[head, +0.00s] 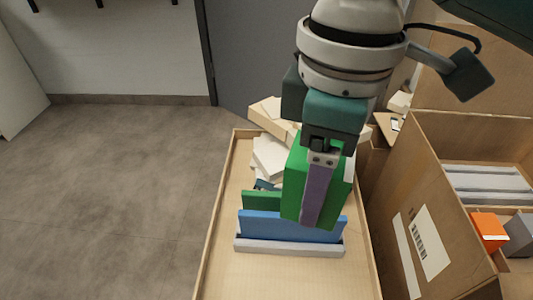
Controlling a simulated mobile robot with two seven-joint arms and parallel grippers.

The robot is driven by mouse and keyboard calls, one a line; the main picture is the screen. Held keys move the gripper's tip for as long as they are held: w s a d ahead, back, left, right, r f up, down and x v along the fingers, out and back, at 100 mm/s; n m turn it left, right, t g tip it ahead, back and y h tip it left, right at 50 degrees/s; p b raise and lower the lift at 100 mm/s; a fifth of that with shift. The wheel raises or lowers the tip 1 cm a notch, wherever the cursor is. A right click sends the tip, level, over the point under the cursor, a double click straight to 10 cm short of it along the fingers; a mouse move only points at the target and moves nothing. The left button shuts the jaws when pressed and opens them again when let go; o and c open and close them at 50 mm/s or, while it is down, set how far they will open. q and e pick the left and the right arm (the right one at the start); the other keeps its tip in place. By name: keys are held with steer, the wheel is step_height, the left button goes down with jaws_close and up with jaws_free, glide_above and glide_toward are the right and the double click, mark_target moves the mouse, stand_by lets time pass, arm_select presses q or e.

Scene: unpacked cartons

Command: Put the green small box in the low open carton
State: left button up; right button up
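My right gripper (319,190) comes down from the top right, with a purple finger lying along the near face of the green small box (296,183). It looks shut on the box; the far finger is hidden. The box is upright and slightly tilted. It is over the low open carton (222,220), a light brown, low-walled one in the middle. The box overlaps the blue panel in the picture, and I cannot tell whether they touch. My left gripper is not in view.
In the low carton, a blue panel (262,225) and a green panel (262,200) stand at a white base (290,248); pale blocks (268,155) lie behind. Its front floor is clear. A taller carton (385,215) at right holds an orange box (489,229) and grey items.

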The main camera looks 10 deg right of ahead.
steer(key=f+n+b, duration=0.1)
steer(key=f+b, duration=0.4)
steer(key=f, duration=0.4)
steer(key=s+a+f+n+b, duration=0.1)
steer(key=f+b, duration=0.5)
steer(key=f, duration=0.4)
steer(key=s+f+b, duration=0.1)
steer(key=f+b, duration=0.4)
steer(key=f, duration=0.4)
steer(key=shift+a+f+n+b, duration=0.15)
steer(key=shift+a+n+b, duration=0.05)
steer(key=shift+n+b, duration=0.2)
step_height(320, 180, down, 5)
steer(key=b, duration=0.3)
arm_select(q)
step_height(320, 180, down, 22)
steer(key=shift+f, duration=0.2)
arm_select(e)
steer(key=shift+r, duration=0.25)
steer(key=o, duration=1)
steer(key=shift+f, duration=0.15)
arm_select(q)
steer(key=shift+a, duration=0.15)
arm_select(e)
steer(key=o, duration=0.4)
steer(key=shift+o, duration=0.2)
